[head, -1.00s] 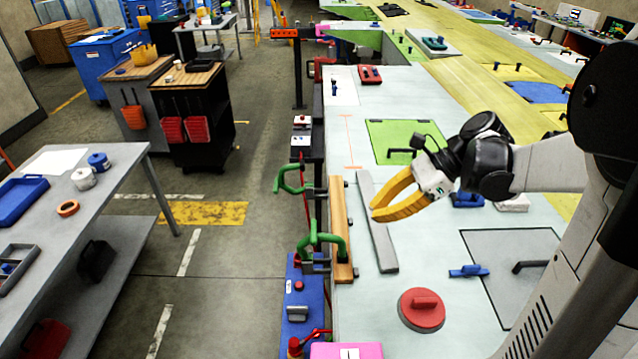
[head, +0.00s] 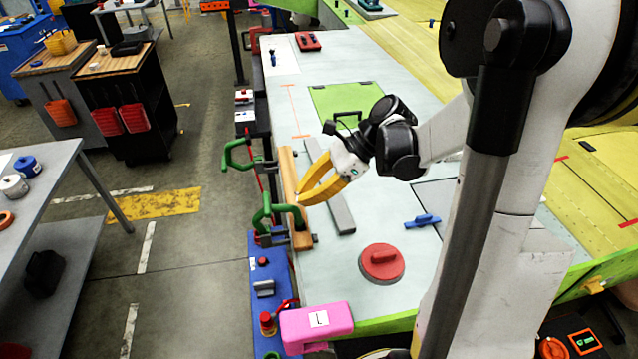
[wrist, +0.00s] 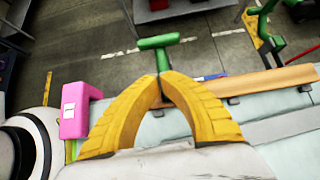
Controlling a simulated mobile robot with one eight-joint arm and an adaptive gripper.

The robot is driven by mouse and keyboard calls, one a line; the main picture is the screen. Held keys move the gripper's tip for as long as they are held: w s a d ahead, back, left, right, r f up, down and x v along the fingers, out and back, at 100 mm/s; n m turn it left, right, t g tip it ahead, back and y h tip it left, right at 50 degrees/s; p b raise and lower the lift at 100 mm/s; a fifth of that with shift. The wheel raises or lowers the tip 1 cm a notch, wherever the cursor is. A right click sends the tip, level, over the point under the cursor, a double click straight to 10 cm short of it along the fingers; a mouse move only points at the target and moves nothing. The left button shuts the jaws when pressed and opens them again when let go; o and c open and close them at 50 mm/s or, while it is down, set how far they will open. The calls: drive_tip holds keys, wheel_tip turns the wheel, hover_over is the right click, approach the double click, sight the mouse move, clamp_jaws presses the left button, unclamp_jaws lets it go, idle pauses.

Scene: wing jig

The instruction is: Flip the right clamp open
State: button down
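Two green clamps sit along the wooden bar (head: 287,175) at the table's left edge. The nearer clamp (head: 268,212) is close to my gripper; the farther clamp (head: 238,154) is beyond it. I cannot tell which one is called right. In the wrist view the nearer clamp's green handle (wrist: 166,42) stands just past my fingertips, and the farther clamp (wrist: 262,22) is at upper right. My gripper (head: 301,200) has yellow curved fingers whose tips (wrist: 162,76) come together in an arch. It looks shut; contact with the nearer clamp cannot be made out.
A grey bar (head: 334,195) lies beside the wooden bar. A red round handled piece (head: 381,264), a blue piece (head: 422,221) and a pink block marked L (head: 317,322) are nearer. A green panel (head: 352,100) lies farther back. The aisle floor on the left is clear.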

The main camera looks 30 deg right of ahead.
sight(265, 204)
drive_tip(key=a, duration=0.1)
drive_tip(key=w+a, duration=0.1)
drive_tip(key=a, duration=0.1)
drive_tip(key=a+f, duration=0.1)
drive_tip(key=shift+w+a, duration=0.25)
drive_tip(key=shift+a, duration=0.15)
drive_tip(key=shift+r, duration=0.1)
drive_tip(key=shift+w+a+r+h+p, duration=0.1)
drive_tip(key=shift+a+r+h+p, duration=0.05)
drive_tip(key=shift+a+h+p, duration=0.25)
drive_tip(key=shift+w+a+r+h, duration=0.1)
drive_tip(key=shift+a+r+h, duration=0.05)
drive_tip(key=shift+a+h, duration=0.15)
drive_tip(key=shift+w+a+r+g+h+p, duration=0.15)
drive_tip(key=shift+a+g+h+p, duration=0.1)
drive_tip(key=shift+a+h+p, duration=0.15)
drive_tip(key=shift+w+a+r+g+h+p, duration=0.1)
drive_tip(key=shift+a+g+h+p, duration=0.2)
drive_tip(key=shift+a+p, duration=0.1)
drive_tip(key=w+a+f+g+h+b, duration=0.1)
drive_tip(key=w+a+f+h+b, duration=0.3)
drive_tip(key=a+f, duration=0.4)
drive_tip(key=shift+w+a+f+g+h+b, duration=0.15)
drive_tip(key=shift+a+f+g+h+b, duration=0.25)
drive_tip(key=shift+a+h+b, duration=1.35)
